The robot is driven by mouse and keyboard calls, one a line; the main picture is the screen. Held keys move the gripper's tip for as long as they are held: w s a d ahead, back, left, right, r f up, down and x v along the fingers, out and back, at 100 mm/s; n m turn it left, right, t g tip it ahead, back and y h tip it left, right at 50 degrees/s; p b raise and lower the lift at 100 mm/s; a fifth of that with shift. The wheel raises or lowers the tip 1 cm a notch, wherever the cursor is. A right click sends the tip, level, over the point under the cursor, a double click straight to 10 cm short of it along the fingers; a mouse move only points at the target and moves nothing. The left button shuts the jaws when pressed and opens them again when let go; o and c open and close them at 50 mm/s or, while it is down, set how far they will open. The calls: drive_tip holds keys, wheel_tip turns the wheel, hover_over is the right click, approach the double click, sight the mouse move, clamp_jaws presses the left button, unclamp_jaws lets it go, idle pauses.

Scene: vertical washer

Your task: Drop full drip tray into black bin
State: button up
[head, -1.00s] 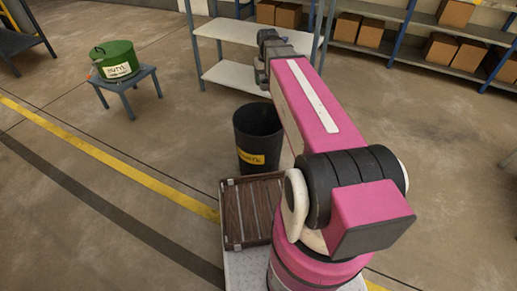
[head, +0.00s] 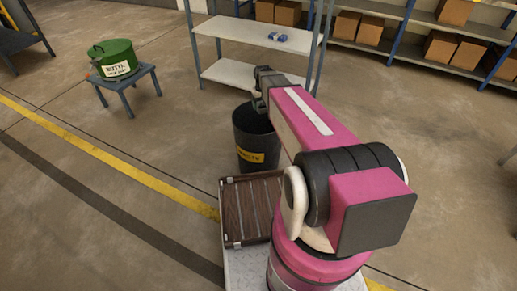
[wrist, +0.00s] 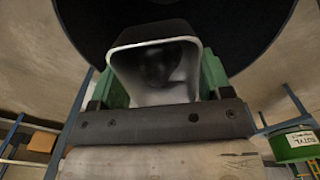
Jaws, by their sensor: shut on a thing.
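The black bin (head: 254,145) with a yellow label stands on the floor in front of the white shelf. My gripper (head: 263,90) is over the bin's far rim area in the head view. In the wrist view it is shut on the drip tray (wrist: 120,64), a pale, rounded, open-topped tray between two green finger pieces. The tray's inside is dark in the middle; I cannot tell what the dark part is. The bin's dark round shape (wrist: 245,30) is behind the tray in the wrist view. The tray cannot be made out in the head view.
A brown slatted crate (head: 232,212) is on my base, near the bin. A green can (head: 113,60) sits on a small stool to the left. Floor between them is clear.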

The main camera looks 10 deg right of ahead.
drive_tip(key=shift+f, duration=2.3)
drive_tip(key=o, duration=0.9)
drive_tip(key=shift+o, duration=0.2)
drive_tip(key=shift+r, duration=0.1)
wheel_tip(320, 180, up, 11)
drive_tip(key=shift+f, duration=0.15)
